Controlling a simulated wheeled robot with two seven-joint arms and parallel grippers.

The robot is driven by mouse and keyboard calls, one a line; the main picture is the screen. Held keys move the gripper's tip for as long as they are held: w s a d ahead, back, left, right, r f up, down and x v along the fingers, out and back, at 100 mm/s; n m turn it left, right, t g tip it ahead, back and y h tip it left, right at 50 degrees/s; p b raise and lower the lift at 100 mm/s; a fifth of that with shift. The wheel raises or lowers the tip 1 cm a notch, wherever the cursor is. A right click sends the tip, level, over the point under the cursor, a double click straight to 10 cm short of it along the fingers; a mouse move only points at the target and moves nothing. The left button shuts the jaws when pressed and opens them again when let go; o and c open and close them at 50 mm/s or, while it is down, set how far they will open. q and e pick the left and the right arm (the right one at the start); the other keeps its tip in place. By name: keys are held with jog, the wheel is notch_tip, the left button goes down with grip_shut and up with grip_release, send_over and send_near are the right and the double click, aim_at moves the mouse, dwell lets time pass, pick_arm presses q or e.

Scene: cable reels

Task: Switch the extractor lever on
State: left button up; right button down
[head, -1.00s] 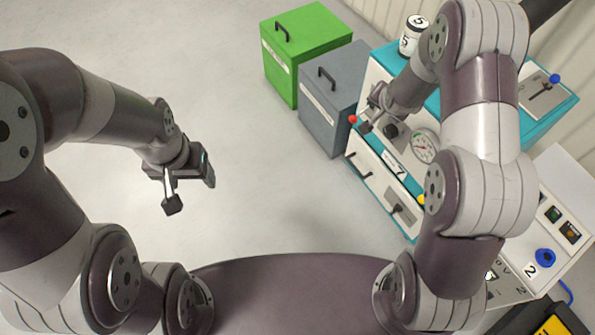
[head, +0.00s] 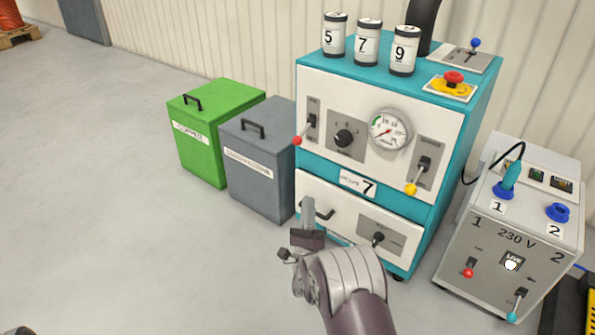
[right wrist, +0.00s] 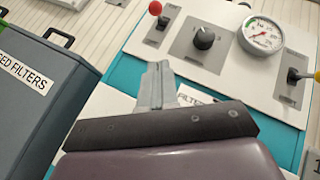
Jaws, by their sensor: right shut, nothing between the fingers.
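The teal and white cabinet (head: 385,185) carries several levers; their small labels are too small to read, so I cannot tell which is the extractor's. A blue-knobbed lever (head: 476,43) stands up from the plate on the cabinet top, beside a dark pipe. My right gripper (head: 308,204) is shut and empty in front of the lower drawer, below the red lever. Its closed fingers (right wrist: 158,70) also show in the right wrist view.
Canisters 5, 7 and 9 (head: 367,42) and a red stop button (head: 454,78) are on the cabinet top. Grey (head: 258,165) and green (head: 212,135) bins stand left. A 230 V box (head: 510,240) with levers stands right.

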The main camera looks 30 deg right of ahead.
jog(key=shift+w+r, duration=0.1)
jog(key=b, duration=0.7)
send_near(303, 132)
jog(key=w+x, duration=0.1)
jog(key=x, duration=0.2)
jog(key=shift+s+d, duration=0.15)
jog(key=shift+s, duration=0.05)
jog(key=shift+y, duration=0.3)
